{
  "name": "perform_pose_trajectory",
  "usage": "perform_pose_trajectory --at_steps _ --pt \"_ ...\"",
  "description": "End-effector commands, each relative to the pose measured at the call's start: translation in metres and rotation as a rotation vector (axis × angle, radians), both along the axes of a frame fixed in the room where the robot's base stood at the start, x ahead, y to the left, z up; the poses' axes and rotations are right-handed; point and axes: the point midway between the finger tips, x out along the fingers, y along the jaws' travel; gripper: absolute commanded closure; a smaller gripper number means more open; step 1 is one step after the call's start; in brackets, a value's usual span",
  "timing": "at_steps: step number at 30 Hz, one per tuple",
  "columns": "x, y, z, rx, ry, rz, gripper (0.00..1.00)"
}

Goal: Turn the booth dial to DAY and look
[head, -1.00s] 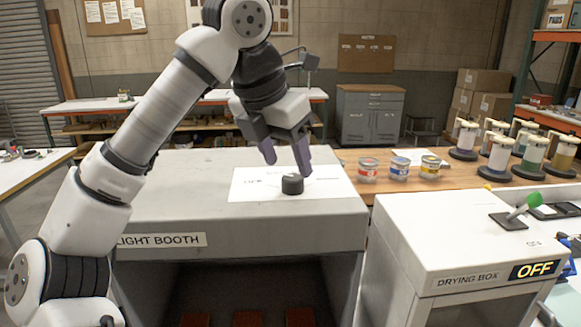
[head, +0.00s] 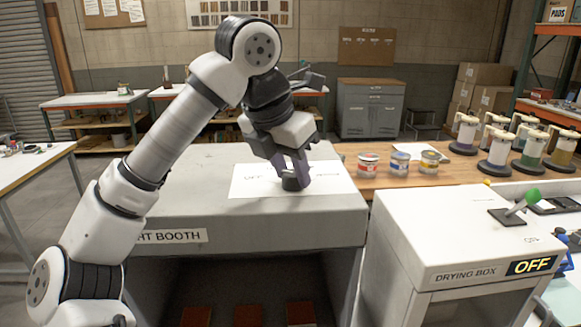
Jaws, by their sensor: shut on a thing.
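The light booth (head: 340,220) is a grey box with a dark open front. A white label sheet (head: 245,181) lies on its top, with small lettering I cannot fully read. The black round dial (head: 291,184) stands on that sheet. My gripper (head: 292,175) points down over the sheet, with its purple-grey fingers shut on the dial. The fingers hide part of the dial and of the lettering, so I cannot tell where the dial points. Several reddish panels (head: 247,315) show low inside the booth, which is dark.
A drying box (head: 455,225) with an OFF display (head: 530,265) and a green-knobbed lever (head: 532,196) stands at the right. Three paint cans (head: 400,163) and several colorant canisters (head: 498,152) stand on the wooden bench behind. A gap separates the booth and drying box.

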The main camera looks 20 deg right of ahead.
Motion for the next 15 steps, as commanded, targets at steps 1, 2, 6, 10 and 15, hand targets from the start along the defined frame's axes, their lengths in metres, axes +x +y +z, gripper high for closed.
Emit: perform_pose_trajectory --at_steps 1,2,6,10,15 --pt "0.0001 0.0001 0.0002 0.0 0.0 0.0 0.89" --pt "0.0001 0.0001 0.0002 0.0 0.0 -0.001 0.89" --pt "0.0003 0.0003 0.0003 0.0 0.0 -0.022 0.89" --pt "0.0006 0.0004 0.0001 0.0 0.0 -0.069 0.89" --pt "0.0017 0.0009 0.0005 -0.001 0.001 -0.178 0.89"
